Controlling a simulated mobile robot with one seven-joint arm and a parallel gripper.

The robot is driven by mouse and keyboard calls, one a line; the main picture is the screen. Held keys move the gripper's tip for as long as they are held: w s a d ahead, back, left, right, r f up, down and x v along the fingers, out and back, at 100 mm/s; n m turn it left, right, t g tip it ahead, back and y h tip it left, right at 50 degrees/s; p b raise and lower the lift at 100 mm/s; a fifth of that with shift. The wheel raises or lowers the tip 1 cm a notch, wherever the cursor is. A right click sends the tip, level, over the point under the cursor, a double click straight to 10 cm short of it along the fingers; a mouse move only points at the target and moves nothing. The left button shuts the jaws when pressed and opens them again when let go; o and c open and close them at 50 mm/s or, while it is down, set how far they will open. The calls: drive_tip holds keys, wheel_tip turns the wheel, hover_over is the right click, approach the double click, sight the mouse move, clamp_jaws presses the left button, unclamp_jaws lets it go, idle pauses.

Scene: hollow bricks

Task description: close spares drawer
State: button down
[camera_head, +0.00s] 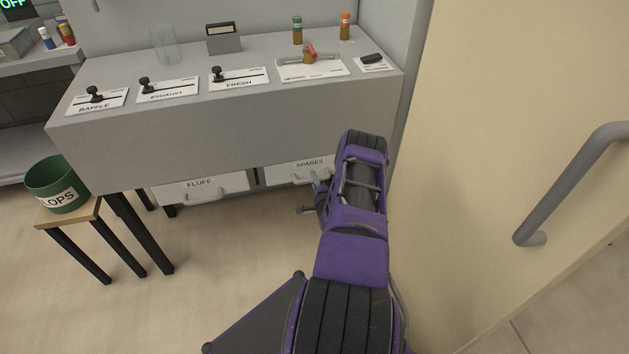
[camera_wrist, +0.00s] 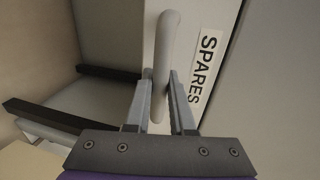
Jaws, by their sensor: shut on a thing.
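The spares drawer (camera_head: 281,175) has a pale front labelled SPARES, under the grey console at the right of the fluff drawer (camera_head: 176,192). My gripper (camera_wrist: 160,88) is shut on the spares drawer's handle (camera_wrist: 162,50), a rounded grey bar between the two fingers. The SPARES label (camera_wrist: 207,70) shows just right of the fingers in the wrist view. In the head view my arm covers the right part of the drawer and most of the gripper. I cannot tell from these views how far the drawer stands out, and its inside is not visible.
The console (camera_head: 230,120) carries sliders labelled BAFFLE, EXHAUST and FRESH. A green bin (camera_head: 52,181) sits on a small stool at the left. A cream door or panel with a grey handle (camera_head: 570,190) stands close to the right of my arm. Floor is clear at lower left.

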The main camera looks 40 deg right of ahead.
drive_tip(key=shift+w+d+r, duration=0.1)
drive_tip(key=shift+w+r, duration=0.05)
drive_tip(key=c, duration=0.8)
unclamp_jaws()
drive_tip(key=shift+o, duration=0.2)
drive_tip(key=p+v, duration=0.3)
drive_tip(key=v, duration=1.4)
drive_tip(key=shift+s, duration=0.2)
drive_tip(key=shift+w, duration=0.1)
